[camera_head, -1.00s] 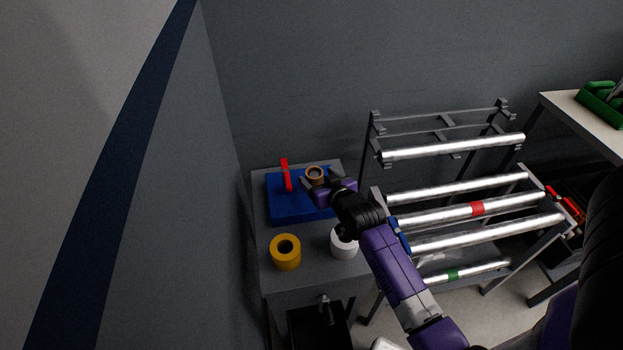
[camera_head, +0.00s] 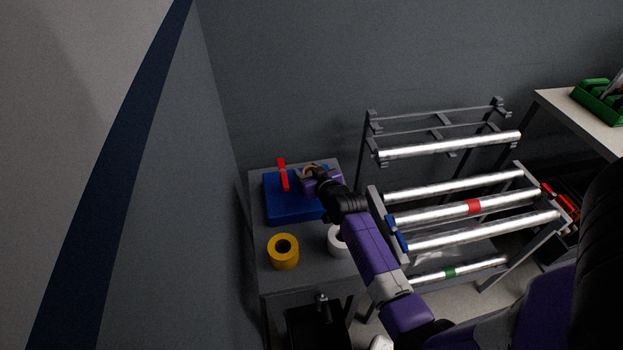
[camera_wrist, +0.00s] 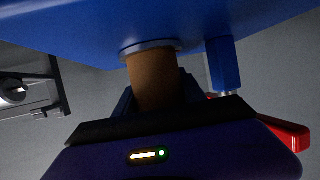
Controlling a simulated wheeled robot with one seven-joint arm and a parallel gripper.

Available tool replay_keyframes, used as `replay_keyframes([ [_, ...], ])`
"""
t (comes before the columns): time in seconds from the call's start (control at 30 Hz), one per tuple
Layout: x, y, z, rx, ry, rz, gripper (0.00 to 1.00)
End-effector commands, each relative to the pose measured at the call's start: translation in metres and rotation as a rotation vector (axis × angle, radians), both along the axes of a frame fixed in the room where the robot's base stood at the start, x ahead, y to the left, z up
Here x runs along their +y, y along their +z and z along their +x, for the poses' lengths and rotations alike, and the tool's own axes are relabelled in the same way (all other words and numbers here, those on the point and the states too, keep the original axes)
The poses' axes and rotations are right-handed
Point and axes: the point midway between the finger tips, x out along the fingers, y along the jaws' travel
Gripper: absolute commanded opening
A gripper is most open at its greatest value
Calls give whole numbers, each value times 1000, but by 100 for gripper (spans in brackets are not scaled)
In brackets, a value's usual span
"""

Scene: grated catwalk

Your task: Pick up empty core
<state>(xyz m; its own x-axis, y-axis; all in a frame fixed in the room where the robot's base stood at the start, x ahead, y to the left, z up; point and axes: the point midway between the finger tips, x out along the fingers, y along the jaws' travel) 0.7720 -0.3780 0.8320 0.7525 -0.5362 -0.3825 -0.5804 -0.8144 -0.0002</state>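The empty core is a brown tube. In the head view the core (camera_head: 309,171) shows only in part, at the far side of the blue block (camera_head: 288,205), with my gripper (camera_head: 308,177) over it. In the wrist view the brown core (camera_wrist: 153,80) stands out from a grey collar (camera_wrist: 150,48) on the blue body (camera_wrist: 90,35). The dark fingers of my gripper (camera_wrist: 157,95) are on both sides of it. I see no clear gap, but cannot tell whether they press on it. The core's near end is hidden behind my gripper.
A red upright piece (camera_head: 282,174) stands on the blue block, left of my gripper. A yellow roll (camera_head: 283,251) and a white roll (camera_head: 337,241) sit on the grey table (camera_head: 300,277). A rack of metal bars (camera_head: 450,190) stands close at right. The wall is at left.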

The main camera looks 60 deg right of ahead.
Motion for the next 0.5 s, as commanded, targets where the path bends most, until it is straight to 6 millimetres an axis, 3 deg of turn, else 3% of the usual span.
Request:
replay_keyframes([
  [0.03,0,0,0,0,0,0,24],
  [0.1,0,0,0,0,0,0,10],
  [0.5,0,7,0,0,0,-1,9],
])
